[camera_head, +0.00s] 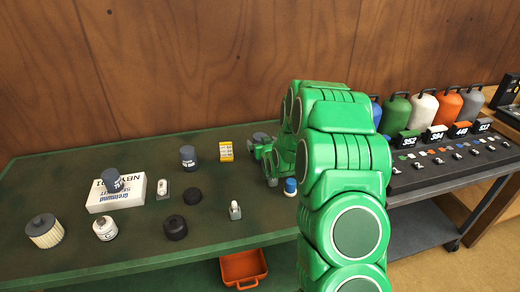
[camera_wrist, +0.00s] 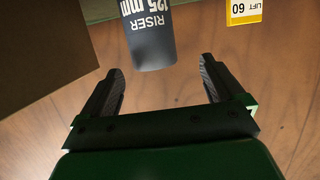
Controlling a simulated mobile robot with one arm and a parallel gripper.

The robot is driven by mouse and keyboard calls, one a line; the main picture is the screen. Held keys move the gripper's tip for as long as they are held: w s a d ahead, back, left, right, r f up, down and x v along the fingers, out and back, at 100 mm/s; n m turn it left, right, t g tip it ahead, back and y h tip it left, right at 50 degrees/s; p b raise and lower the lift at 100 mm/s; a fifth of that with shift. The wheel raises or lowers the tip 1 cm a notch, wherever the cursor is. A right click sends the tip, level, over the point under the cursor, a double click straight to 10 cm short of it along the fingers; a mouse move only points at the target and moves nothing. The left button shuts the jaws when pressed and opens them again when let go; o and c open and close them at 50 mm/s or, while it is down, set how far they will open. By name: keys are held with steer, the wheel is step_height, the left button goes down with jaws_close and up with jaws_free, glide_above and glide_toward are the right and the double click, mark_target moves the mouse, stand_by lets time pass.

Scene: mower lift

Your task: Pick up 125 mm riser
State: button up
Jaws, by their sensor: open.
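The 125 mm riser (camera_wrist: 148,38) is a dark grey cylinder with white lettering, at the top centre of the wrist view, cut off by the upper edge. My gripper (camera_wrist: 160,68) is open and empty. The riser lies beyond the fingertips, roughly in line with the gap and apart from them.
A white box (camera_head: 130,194) with another dark cylinder (camera_head: 112,180) is to the left. Dark pucks (camera_head: 175,228) and a small bottle (camera_head: 235,210) are in front.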

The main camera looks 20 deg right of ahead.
steer(key=x, duration=0.6)
steer(key=shift+d+f, duration=0.25)
steer(key=shift+d, duration=0.15)
steer(key=shift+w, duration=0.1)
steer(key=c, duration=1.4)
steer(key=shift+o, duration=0.2)
steer(key=shift+r, duration=0.1)
